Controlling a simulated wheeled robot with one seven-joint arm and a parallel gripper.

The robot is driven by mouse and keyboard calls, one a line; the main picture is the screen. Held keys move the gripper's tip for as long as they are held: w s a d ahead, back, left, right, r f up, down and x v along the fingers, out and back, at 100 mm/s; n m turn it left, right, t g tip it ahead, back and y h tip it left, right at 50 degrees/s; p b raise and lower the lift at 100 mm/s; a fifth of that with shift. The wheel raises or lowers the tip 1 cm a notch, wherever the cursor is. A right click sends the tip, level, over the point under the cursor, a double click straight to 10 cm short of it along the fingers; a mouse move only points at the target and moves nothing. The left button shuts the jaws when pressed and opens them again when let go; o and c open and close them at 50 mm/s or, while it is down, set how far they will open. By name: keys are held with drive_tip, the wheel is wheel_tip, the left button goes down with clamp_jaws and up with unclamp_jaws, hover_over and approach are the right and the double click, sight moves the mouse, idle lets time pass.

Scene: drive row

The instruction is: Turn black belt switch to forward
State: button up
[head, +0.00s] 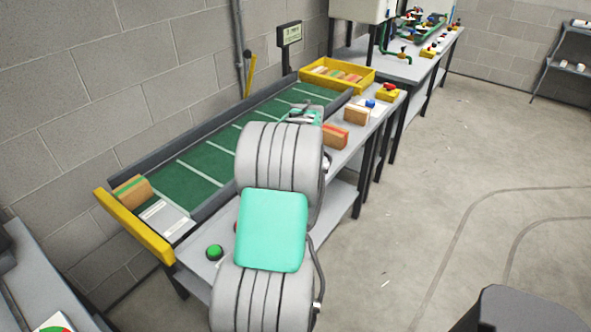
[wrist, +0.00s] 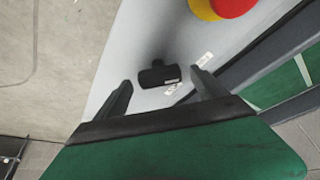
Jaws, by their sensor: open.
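The black belt switch (wrist: 158,76) shows in the wrist view on the light grey panel, a dark knob with a small white mark at its right end. My gripper (wrist: 163,88) is open, with one dark finger on either side of the switch, nearer the camera in the picture. I cannot tell whether the fingers touch the panel. Small white labels (wrist: 205,58) lie right of the switch. In the head view my arm hides the switch, and only part of my gripper's green body shows beyond the arm.
A red button on a yellow base (wrist: 203,8) is near the switch. The green belt (head: 205,160) carries a brown box (head: 132,192) by the yellow end stop (head: 135,228). An orange box (head: 335,137) and a tan box (head: 357,114) stand on the ledge. Floor at right is clear.

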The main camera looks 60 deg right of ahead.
drive_tip(key=v, duration=0.7)
drive_tip(key=shift+s+r, duration=0.1)
drive_tip(key=w+a+r+n+y+p, duration=0.1)
drive_tip(key=w+a+r+n, duration=0.1)
drive_tip(key=w+a, duration=0.5)
drive_tip(key=w+a+r+n+t, duration=0.1)
drive_tip(key=w+a, duration=0.2)
drive_tip(key=a, duration=0.8)
drive_tip(key=w+a+r+n+y+p, duration=0.1)
drive_tip(key=w+a+r+n, duration=0.1)
drive_tip(key=w+a, duration=0.45)
drive_tip(key=s+a+n+p, duration=0.1)
drive_tip(key=s+a+n, duration=0.2)
drive_tip(key=a, duration=1.1)
drive_tip(key=s+a+f+n+y+p, duration=0.1)
drive_tip(key=s+a, duration=0.4)
drive_tip(key=a, duration=1)
drive_tip(key=shift+s+a+n+y, duration=0.3)
drive_tip(key=shift+a+n, duration=0.05)
drive_tip(key=shift+n, duration=0.55)
